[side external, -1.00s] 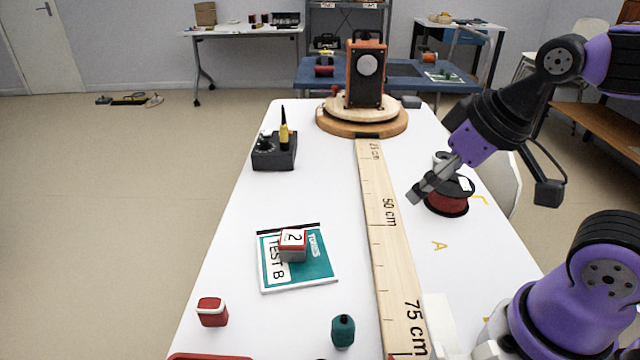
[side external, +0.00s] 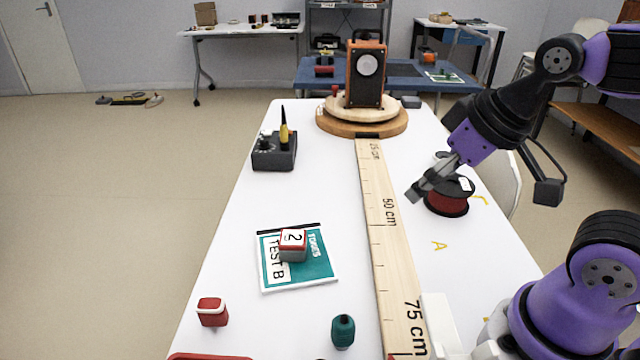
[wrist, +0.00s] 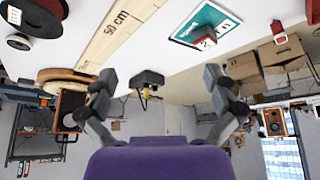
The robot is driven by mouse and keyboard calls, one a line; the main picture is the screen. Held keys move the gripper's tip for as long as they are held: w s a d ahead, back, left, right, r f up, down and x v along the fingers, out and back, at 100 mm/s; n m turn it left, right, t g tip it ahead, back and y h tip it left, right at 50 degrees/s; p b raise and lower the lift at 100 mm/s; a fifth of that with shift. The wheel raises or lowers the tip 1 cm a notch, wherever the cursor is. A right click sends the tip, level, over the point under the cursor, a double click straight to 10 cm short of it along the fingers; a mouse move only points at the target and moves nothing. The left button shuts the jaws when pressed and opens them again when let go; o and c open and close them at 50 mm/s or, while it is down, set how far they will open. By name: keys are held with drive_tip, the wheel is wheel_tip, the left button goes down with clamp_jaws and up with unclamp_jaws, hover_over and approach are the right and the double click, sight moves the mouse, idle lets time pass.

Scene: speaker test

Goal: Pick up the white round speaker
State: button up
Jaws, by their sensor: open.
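An orange and black box (side external: 352,80) stands upright at the far end of the table, with a pale round disc (side external: 368,64), like a speaker cone, on its front. No separate white round speaker is clear to me. The box sits on a round wooden turntable (side external: 330,126). My gripper (side external: 420,188) is open and empty above the table, right of the ruler and nearer the camera than the turntable. Its spread fingers also show in the wrist view (wrist: 159,78), where the scene appears upside down and the box (wrist: 70,110) is left of them, partly hidden.
A dark red and black spool (side external: 446,202) lies close to my gripper. A wooden ruler (side external: 385,215) runs along the table. A dark control box (side external: 273,153), a teal book (side external: 310,272) bearing a red-grey block (side external: 292,248), a red block (side external: 212,312) and a teal bottle (side external: 343,332) stand left.

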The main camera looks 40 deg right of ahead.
drive_tip(key=w+d+r+m+g+h, duration=0.15)
drive_tip(key=w+d+m, duration=0.25)
drive_tip(key=w+d, duration=0.8)
drive_tip(key=d+f+m, duration=0.1)
drive_tip(key=d+f, duration=0.3)
drive_tip(key=d, duration=0.3)
drive_tip(key=d+f+m, duration=0.1)
drive_tip(key=d+f, duration=0.3)
drive_tip(key=d, duration=0.4)
drive_tip(key=d+f+m+h, duration=0.1)
drive_tip(key=d+f, duration=0.3)
drive_tip(key=d, duration=0.4)
drive_tip(key=shift+s+f+g, duration=0.1)
drive_tip(key=shift+f+g, duration=0.15)
drive_tip(key=shift+f, duration=0.15)
drive_tip(key=x, duration=0.6)
drive_tip(key=shift+s+d, duration=0.2)
drive_tip(key=c, duration=1.3)
